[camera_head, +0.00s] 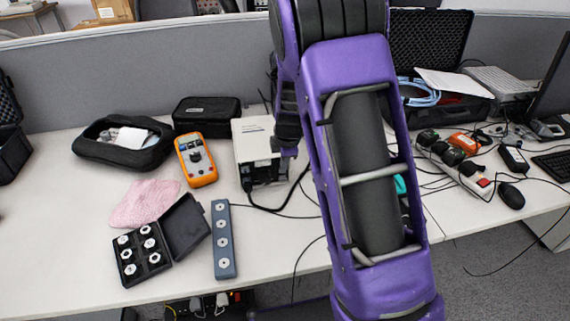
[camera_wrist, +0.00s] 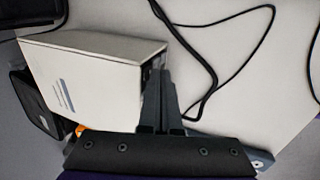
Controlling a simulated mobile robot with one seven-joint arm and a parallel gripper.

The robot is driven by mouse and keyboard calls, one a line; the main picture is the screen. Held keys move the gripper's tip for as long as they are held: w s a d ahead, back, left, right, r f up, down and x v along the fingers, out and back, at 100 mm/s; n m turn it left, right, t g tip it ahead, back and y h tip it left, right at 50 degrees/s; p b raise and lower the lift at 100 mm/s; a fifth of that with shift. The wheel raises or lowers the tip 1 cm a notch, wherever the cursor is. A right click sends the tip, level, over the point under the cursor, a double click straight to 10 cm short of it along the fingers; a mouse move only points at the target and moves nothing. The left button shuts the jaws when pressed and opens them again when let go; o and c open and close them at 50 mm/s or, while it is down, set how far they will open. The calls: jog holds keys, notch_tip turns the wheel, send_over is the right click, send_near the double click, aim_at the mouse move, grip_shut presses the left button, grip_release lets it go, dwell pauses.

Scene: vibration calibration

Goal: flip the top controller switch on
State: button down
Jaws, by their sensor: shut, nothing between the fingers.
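The controller is a white box (camera_head: 254,140) on the table, behind the middle of the scene in the head view. It also shows in the wrist view as a white box (camera_wrist: 95,70) at the upper left. My gripper (camera_wrist: 160,85) is shut and empty, its fingertips right beside the box's dark front panel, at its right edge in the wrist view. I cannot tell whether they touch it. The switches on the panel are hidden or too small to make out. In the head view my purple arm covers much of the gripper and the area right of the box.
An orange multimeter (camera_head: 195,160), a black case (camera_head: 207,115) and a grey bar with round pieces (camera_head: 223,240) stand near the box. An open black box of white pieces (camera_head: 142,250) lies at front left. Black cables (camera_head: 283,212) run from the box across the table.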

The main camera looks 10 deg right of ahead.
jog(key=shift+w+f+b, duration=0.2)
jog(key=shift+f+b, duration=0.25)
jog(key=shift+b, duration=0.6)
jog(key=shift+r, duration=0.2)
